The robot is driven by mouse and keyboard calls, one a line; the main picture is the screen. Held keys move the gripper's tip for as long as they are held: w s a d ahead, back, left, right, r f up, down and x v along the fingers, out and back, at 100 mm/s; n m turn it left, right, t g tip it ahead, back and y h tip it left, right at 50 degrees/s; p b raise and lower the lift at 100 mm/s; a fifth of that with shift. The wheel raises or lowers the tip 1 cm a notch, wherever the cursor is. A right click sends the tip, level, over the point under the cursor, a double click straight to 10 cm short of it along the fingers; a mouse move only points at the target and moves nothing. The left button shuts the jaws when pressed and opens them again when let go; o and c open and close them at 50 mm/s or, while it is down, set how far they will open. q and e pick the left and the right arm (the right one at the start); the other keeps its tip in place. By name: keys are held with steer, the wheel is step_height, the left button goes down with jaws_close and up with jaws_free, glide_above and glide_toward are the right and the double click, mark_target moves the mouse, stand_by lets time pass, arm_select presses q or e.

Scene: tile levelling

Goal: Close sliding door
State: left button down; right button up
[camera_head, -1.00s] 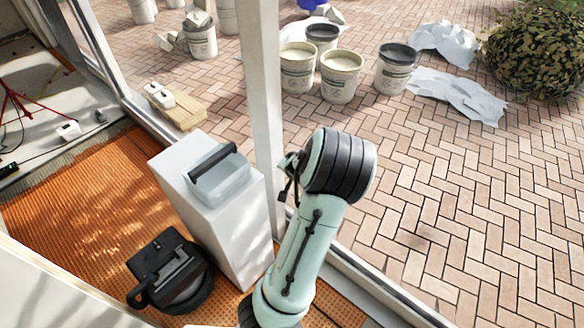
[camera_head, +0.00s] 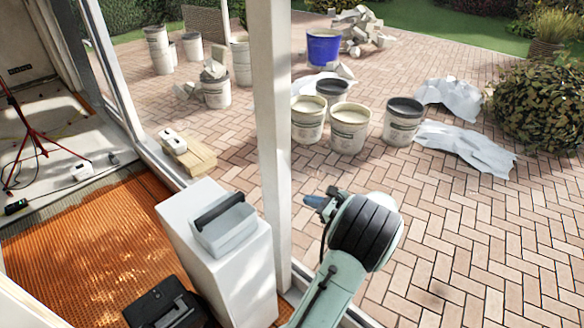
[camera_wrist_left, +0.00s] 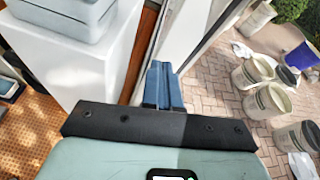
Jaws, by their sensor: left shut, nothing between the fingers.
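The sliding door's white upright (camera_head: 272,130) stands in the middle of the head view, with clear space or glass on both sides. Its foot meets a pale floor track (camera_head: 150,152). My left gripper (camera_head: 318,202) is just right of the upright, on the patio side in the picture, its fingers pointing left towards it. In the left wrist view its blue fingers (camera_wrist_left: 163,86) are shut with nothing between them, close to a white upright (camera_wrist_left: 185,35). I cannot tell whether they touch it. My right gripper is not in view.
A white pedestal (camera_head: 235,265) carrying a grey box (camera_head: 223,226) stands left of the upright. A black case (camera_head: 165,303) is on the orange floor (camera_head: 85,240). Outside are several buckets (camera_head: 348,128), white sheets (camera_head: 465,148) and a bush (camera_head: 540,108) on brick paving.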

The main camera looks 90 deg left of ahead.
mark_target(282, 153)
arm_select(q)
steer(key=w+a+r+m+g+y, duration=0.1)
steer(key=w+r+m+g+y, duration=0.25)
steer(key=r, duration=0.35)
steer(key=shift+n+t, duration=0.35)
steer(key=b+x, duration=0.2)
steer(key=x, duration=1.1)
steer(key=shift+s+a+b, duration=0.2)
steer(key=shift+b, duration=0.15)
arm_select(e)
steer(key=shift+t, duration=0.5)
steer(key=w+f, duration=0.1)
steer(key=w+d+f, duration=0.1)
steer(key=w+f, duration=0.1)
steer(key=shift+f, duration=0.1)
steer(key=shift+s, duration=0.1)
